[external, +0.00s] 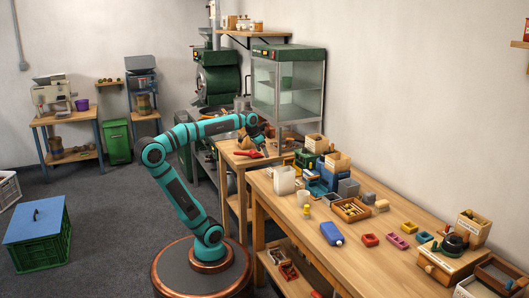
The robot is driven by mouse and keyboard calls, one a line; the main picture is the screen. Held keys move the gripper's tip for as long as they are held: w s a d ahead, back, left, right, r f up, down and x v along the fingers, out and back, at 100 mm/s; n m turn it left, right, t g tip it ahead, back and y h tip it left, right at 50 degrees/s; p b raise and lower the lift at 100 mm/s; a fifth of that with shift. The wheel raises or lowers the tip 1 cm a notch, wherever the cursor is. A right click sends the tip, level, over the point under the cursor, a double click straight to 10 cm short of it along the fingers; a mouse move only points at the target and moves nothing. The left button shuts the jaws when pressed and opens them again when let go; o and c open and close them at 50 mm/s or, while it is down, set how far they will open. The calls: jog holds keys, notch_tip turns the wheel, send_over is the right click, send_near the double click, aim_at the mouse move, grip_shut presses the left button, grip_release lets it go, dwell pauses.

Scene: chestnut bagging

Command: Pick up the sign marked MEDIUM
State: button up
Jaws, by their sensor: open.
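My gripper (265,146) is at the end of my teal arm, pointing down above the small wooden side table near the glass cabinet. It is open, but its fingers are small and partly lost against the clutter behind. I cannot make out a sign marked MEDIUM; no lettering is readable at this size. Small wooden boxes with pale fronts stand on the long workbench (385,262), one (337,162) at its far end and one (473,228) at its right. I cannot tell whether either bears the sign.
A red tool (248,154) lies on the side table under my gripper. A green glass-sided cabinet (288,82) rises behind.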

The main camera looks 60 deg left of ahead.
aim_at(271, 170)
jog(key=x, duration=1.4)
jog(key=shift+w+d+f, duration=0.1)
jog(key=shift+w+f, duration=0.05)
jog(key=shift+f, duration=0.05)
jog(key=c, duration=1)
